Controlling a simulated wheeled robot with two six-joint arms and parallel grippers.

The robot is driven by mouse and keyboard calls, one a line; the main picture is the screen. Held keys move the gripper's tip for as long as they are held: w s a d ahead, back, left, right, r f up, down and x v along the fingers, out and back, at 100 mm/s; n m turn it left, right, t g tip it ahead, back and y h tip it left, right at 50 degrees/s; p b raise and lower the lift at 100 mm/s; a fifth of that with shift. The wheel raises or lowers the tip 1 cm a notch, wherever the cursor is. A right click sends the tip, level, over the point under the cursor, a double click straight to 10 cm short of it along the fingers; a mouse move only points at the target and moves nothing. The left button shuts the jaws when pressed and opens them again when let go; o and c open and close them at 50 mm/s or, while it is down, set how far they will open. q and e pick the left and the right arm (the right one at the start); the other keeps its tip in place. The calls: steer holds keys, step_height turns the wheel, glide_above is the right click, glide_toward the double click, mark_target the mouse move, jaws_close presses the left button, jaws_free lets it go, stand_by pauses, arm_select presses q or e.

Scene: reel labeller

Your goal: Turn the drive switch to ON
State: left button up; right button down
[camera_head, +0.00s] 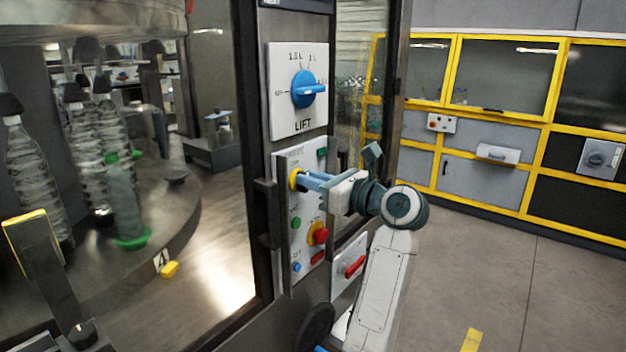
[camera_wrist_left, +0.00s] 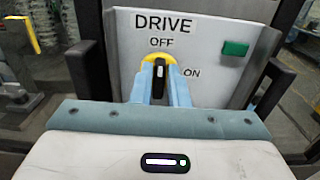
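The drive switch (camera_wrist_left: 159,77) is a black knob with a white mark on a yellow ring, on a white panel (camera_wrist_left: 215,75) lettered DRIVE. OFF is printed above the knob and ON to its right. The knob stands about upright, its mark toward OFF. My left gripper (camera_wrist_left: 160,82) has one light-blue finger on each side of the knob, with hardly any gap, and looks shut on it. In the head view the left gripper (camera_head: 307,182) reaches the panel's yellow ring (camera_head: 294,179) from the right; its fingers hide part of the switch. My right gripper is not in view.
Above is the LIFT panel with a blue knob (camera_head: 305,89). Below the switch are a red button (camera_head: 320,233) and a red-handled switch (camera_head: 352,267). Dark handles (camera_wrist_left: 88,68) flank the panel. Bottles on a turntable (camera_head: 180,240) stand left. Floor at right is free.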

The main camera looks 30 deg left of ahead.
arm_select(q)
jaws_close()
steer(key=shift+m, duration=0.4)
steer(key=m+p, duration=0.2)
steer(key=m, duration=0.3)
steer(key=m+p, duration=0.3)
steer(key=m, duration=0.3)
steer(key=w+f+m+p, duration=0.1)
steer(key=m+p, duration=0.2)
steer(key=m, duration=0.3)
steer(key=shift+m, duration=0.3)
steer(key=o, duration=0.5)
jaws_free()
steer(key=shift+w+d, duration=0.1)
